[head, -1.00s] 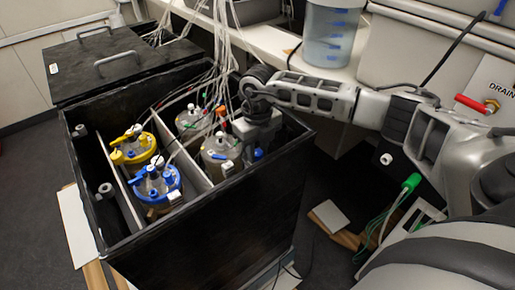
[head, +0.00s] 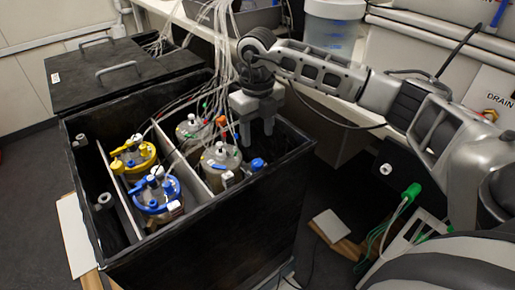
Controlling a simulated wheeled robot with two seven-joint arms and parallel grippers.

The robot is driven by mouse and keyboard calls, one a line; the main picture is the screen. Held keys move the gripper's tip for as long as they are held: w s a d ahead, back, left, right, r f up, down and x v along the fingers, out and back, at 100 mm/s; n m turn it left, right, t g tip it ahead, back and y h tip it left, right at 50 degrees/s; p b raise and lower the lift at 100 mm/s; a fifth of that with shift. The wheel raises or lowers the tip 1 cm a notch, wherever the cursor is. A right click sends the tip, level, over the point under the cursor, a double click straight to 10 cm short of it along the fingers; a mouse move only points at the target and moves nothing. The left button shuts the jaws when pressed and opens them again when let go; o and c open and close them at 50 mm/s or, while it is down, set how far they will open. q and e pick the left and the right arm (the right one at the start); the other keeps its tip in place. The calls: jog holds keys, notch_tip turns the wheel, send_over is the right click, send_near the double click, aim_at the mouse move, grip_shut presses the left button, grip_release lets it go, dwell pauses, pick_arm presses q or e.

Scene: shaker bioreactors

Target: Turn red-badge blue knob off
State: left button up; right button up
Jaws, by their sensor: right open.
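A black open box (head: 205,240) holds several bioreactor vessels. The front right vessel (head: 220,160) has a metal lid, and a blue knob (head: 257,164) sticks out at its right side. I cannot make out a red badge on it. A blue-lidded vessel (head: 155,192) with blue knobs stands front left, and a yellow-lidded vessel (head: 134,156) stands behind it. My right gripper (head: 257,138) is open and empty, fingers pointing down, above the blue knob and apart from it. My left gripper is not in view.
Cables and tubes (head: 222,60) hang into the box behind my right gripper. A grey metal-lidded vessel (head: 192,128) stands at the back. A black lid with handles (head: 100,80) lies at the back left. A clear bucket (head: 333,30) stands on the bench.

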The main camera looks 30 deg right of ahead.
notch_tip(320, 180, up, 7)
jog(key=shift+f, duration=0.2)
dwell(0.5)
jog(key=shift+s+f, duration=0.1)
